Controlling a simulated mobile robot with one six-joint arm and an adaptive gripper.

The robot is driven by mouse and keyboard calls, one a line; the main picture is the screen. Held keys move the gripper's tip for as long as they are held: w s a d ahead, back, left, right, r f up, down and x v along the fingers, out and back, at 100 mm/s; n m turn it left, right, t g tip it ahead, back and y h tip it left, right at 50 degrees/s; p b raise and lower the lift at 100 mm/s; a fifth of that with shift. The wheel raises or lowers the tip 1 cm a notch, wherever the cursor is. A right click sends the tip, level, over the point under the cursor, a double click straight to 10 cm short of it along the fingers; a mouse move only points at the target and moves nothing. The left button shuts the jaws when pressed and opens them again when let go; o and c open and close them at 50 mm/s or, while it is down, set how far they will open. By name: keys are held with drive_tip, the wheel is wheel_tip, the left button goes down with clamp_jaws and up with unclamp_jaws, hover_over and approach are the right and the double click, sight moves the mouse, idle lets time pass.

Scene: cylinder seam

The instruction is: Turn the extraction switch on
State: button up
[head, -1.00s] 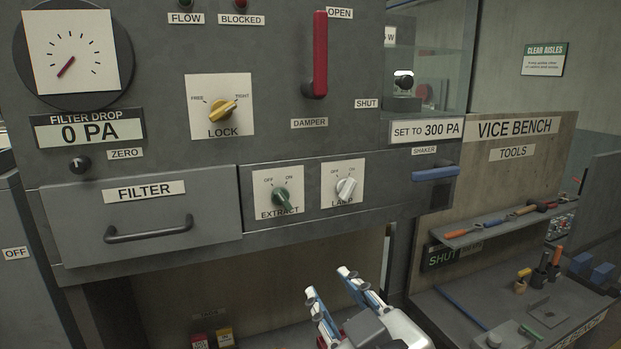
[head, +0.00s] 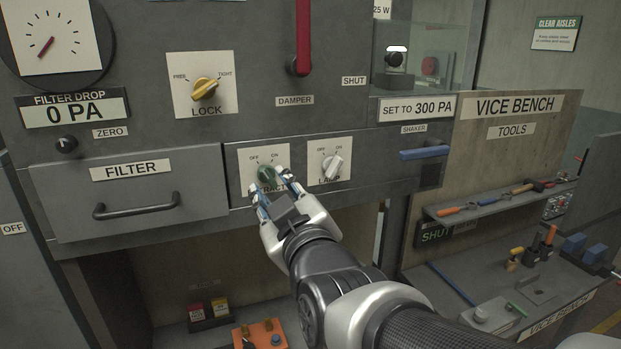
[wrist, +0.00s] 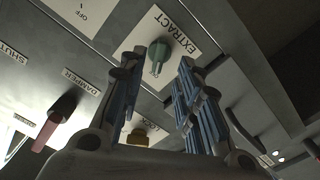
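The green extract switch (head: 266,174) is a knob on a white plate marked OFF and ON, on the grey panel beside the filter drawer. My gripper (head: 273,193) is at the plate, its two blue fingers apart. The fingers hide part of the EXTRACT label and the knob's lower edge. In the wrist view the extract switch (wrist: 158,50) lies just beyond the gap between the fingertips of my gripper (wrist: 158,72). No finger clearly touches the knob. I cannot tell its exact pointer direction.
The white lamp switch (head: 332,167) is close on the right. The filter drawer handle (head: 138,204) sticks out on the left. The yellow lock knob (head: 205,89) and red damper lever (head: 303,40) are above. The blue shaker handle (head: 424,153) projects farther right.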

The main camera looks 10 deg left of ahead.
sight(269, 179)
drive_tip(key=x, duration=0.4)
drive_tip(key=shift+w+a, duration=0.15)
drive_tip(key=shift+w, duration=0.25)
clamp_jaws()
